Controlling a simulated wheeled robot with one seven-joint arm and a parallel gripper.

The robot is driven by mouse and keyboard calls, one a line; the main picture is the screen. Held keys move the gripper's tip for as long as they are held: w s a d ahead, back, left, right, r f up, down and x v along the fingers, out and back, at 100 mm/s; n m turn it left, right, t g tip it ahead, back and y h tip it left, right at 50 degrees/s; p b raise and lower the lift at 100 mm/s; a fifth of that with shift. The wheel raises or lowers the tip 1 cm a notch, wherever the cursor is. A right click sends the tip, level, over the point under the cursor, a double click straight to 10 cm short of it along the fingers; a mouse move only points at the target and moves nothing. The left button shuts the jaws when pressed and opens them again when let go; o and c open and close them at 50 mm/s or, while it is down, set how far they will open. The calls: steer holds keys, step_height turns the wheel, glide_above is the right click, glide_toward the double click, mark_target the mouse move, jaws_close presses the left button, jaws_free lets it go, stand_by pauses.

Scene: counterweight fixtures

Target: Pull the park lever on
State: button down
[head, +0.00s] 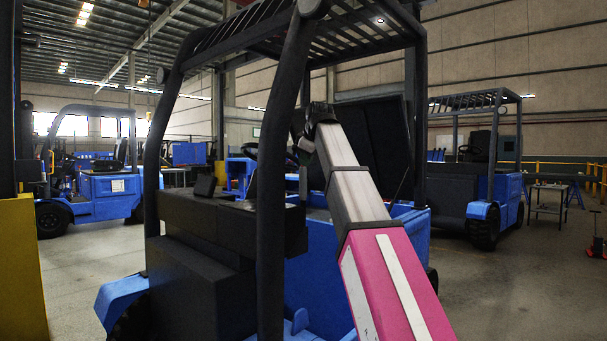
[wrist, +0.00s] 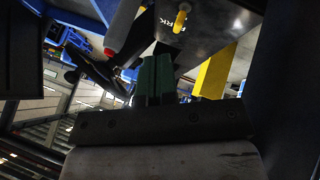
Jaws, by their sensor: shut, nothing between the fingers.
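In the wrist view the green fingers of my gripper (wrist: 155,68) are shut, with nothing between them. Just beyond the fingertips is a dark panel (wrist: 215,22) with a partly readable label that seems to say PARK. A small yellow lever or knob (wrist: 181,19) stands by this label, apart from the fingers. A pale grey bar with a red end (wrist: 122,28) lies up and left of the fingertips. I cannot tell which of these is the park lever. In the head view my arm reaches into the blue forklift (head: 320,262), and my gripper is mostly hidden near the cab post.
The forklift's dark cab post (head: 273,180) and overhead guard (head: 345,30) stand close around my arm. A dark seat back (head: 365,130) is behind it. Other forklifts (head: 480,180) stand farther back. The floor (head: 490,290) at right is mostly clear.

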steer(key=w+f, duration=0.7)
steer(key=w, duration=0.2)
steer(key=shift+a+f, duration=0.35)
steer(key=shift+a, duration=0.05)
steer(key=shift+w, duration=0.15)
